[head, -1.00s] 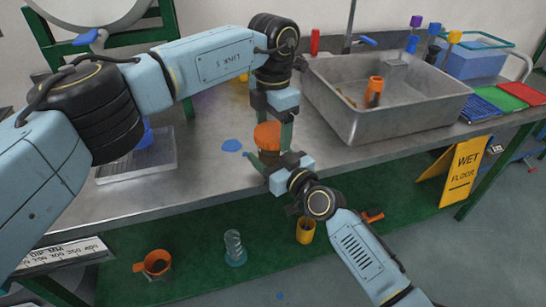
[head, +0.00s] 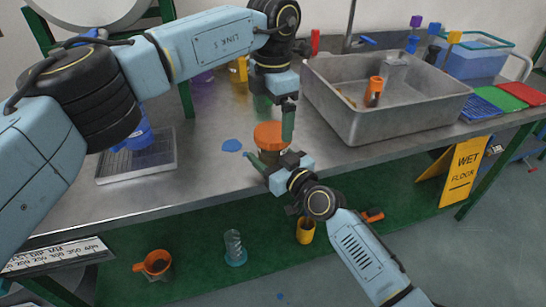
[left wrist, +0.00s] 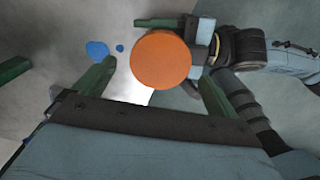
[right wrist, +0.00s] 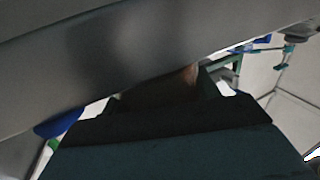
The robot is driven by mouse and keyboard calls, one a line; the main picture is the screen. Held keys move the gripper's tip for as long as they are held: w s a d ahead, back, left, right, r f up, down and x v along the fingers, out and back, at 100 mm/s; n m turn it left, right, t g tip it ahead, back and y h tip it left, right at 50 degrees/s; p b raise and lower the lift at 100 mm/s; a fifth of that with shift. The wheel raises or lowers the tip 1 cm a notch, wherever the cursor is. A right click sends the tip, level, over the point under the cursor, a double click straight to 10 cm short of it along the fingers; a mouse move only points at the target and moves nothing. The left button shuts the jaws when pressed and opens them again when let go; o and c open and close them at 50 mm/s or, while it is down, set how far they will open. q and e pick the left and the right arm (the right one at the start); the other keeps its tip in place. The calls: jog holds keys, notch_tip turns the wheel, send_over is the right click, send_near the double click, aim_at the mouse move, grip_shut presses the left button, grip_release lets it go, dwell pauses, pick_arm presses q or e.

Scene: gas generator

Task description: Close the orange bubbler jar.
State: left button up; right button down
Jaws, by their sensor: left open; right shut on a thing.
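The bubbler jar (head: 268,158) is brown and stands upright at the front edge of the bench, with its orange lid (head: 269,133) on top. The lid shows as a round orange disc in the left wrist view (left wrist: 161,62). I cannot tell how tightly it sits. My left gripper (head: 275,115) is open above the lid, its fingers spread to either side and apart from it. My right gripper (head: 270,161) is shut on the jar's body from the front. In the dark right wrist view only a brownish patch of the jar (right wrist: 165,85) shows.
A metal sink (head: 350,120) with an orange-topped item (head: 374,91) is to the right. A blue spill (head: 232,145) lies left of the jar. A tray (head: 135,165) is further left.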

aim_at(273, 131)
pick_arm(q)
jog(key=shift+r, duration=0.65)
jog(key=shift+c, duration=0.3)
notch_tip(273, 131, up, 2)
jog(key=n, duration=0.5)
jog(key=r+n, duration=0.1)
jog(key=n, duration=0.1)
jog(key=shift+r, duration=0.25)
jog(key=shift+f, duration=4.05)
